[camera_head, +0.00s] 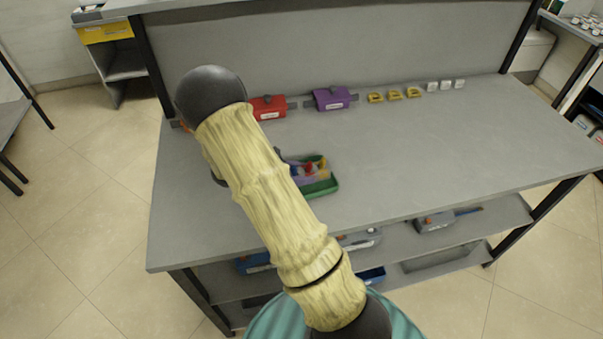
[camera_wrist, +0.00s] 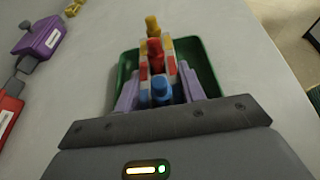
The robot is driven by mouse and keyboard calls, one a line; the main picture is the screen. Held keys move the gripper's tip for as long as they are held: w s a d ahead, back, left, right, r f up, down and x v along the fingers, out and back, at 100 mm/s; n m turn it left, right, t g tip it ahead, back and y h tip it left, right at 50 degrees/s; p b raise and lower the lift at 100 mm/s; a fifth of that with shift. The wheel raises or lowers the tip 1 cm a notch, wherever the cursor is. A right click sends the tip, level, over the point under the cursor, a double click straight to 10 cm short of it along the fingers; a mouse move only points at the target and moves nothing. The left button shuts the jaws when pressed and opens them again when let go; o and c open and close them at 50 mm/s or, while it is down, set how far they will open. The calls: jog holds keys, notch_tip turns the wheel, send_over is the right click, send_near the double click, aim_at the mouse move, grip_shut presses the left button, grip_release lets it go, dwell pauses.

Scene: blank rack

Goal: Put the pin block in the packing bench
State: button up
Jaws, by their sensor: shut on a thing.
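The pin block (camera_wrist: 155,62) has yellow, red and blue pins standing in a row on a striped body. My gripper (camera_wrist: 158,88) is shut on it, with one pale purple finger on each side. In the head view the pin block (camera_head: 311,167) is over or in a green tray (camera_head: 325,189) on the grey packing bench (camera_head: 420,150). In the wrist view the tray (camera_wrist: 207,70) surrounds the block on its far sides. I cannot tell whether the block touches the tray's floor. My arm hides part of the bench and tray.
A red box (camera_head: 268,108), a purple box (camera_head: 331,98), several yellow pieces (camera_head: 394,94) and white blocks (camera_head: 445,85) line the bench's back edge. The bench's right half is clear. Lower shelves (camera_head: 440,250) hold grey and blue items.

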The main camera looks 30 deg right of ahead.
jog(key=shift+f, duration=0.3)
jog(key=shift+f, duration=0.15)
jog(key=o, duration=1)
jog(key=shift+c, duration=0.2)
jog(key=shift+r, duration=0.2)
jog(key=b+v, duration=0.1)
jog(key=v, duration=1.1)
jog(key=shift+b, duration=0.3)
